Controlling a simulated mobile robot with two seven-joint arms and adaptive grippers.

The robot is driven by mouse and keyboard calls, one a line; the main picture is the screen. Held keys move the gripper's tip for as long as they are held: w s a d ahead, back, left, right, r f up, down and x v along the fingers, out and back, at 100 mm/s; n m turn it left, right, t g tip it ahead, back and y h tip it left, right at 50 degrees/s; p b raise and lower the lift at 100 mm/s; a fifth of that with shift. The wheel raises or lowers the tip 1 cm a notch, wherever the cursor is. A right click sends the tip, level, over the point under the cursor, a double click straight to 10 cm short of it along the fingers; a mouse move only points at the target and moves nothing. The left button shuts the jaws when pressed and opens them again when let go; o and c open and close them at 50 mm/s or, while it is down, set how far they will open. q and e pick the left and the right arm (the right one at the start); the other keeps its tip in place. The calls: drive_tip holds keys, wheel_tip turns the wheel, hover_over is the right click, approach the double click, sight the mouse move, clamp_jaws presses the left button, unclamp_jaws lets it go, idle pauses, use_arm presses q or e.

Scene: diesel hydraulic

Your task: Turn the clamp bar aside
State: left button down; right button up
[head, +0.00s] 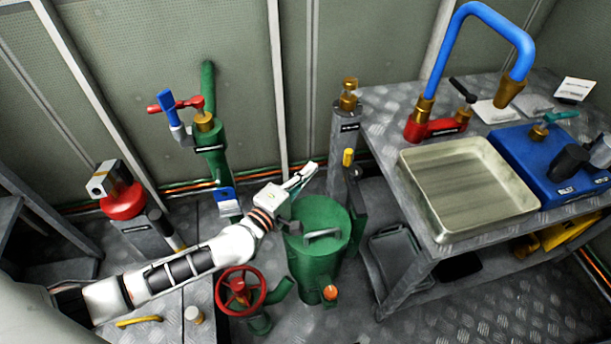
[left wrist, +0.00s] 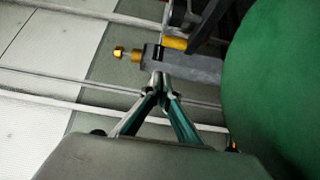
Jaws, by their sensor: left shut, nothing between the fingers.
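A green lidded canister (head: 318,250) with a grey handle (head: 323,236) on its lid stands on the floor in the head view. A dark upright bar with a yellow grip (head: 348,157) is at its right rear; it looks like the clamp bar, though I cannot be sure. The yellow grip also shows in the left wrist view (left wrist: 175,43). My left gripper (head: 308,172) is shut and empty, above the canister's rear edge and left of the yellow grip. In the left wrist view its fingertips (left wrist: 160,88) meet just below a grey post (left wrist: 185,66) in the picture.
The grey post (head: 343,130) with a brass top stands behind the canister. A red handwheel (head: 240,291) is in front left, a green pipe with a blue-handled valve (head: 210,150) behind left. A workbench with a metal tray (head: 470,229) is at right.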

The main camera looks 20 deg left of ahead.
sight(354, 182)
use_arm(q)
drive_tip(key=w+d+b, duration=0.1)
drive_tip(key=w+d, duration=0.4)
drive_tip(key=w, duration=0.2)
use_arm(e)
drive_tip(key=shift+w+a+r+t+y, duration=0.3)
drive_tip(key=shift+w+a+r, duration=0.3)
drive_tip(key=shift+a+r, duration=0.15)
use_arm(q)
drive_tip(key=shift+w+d, duration=0.65)
drive_tip(key=shift+d, duration=0.05)
use_arm(e)
drive_tip(key=shift+s+d+f, duration=0.1)
drive_tip(key=shift+s+f, duration=0.15)
drive_tip(key=shift+f, duration=0.05)
use_arm(q)
drive_tip(key=shift+a, duration=0.1)
use_arm(e)
drive_tip(key=shift+w+r, duration=0.1)
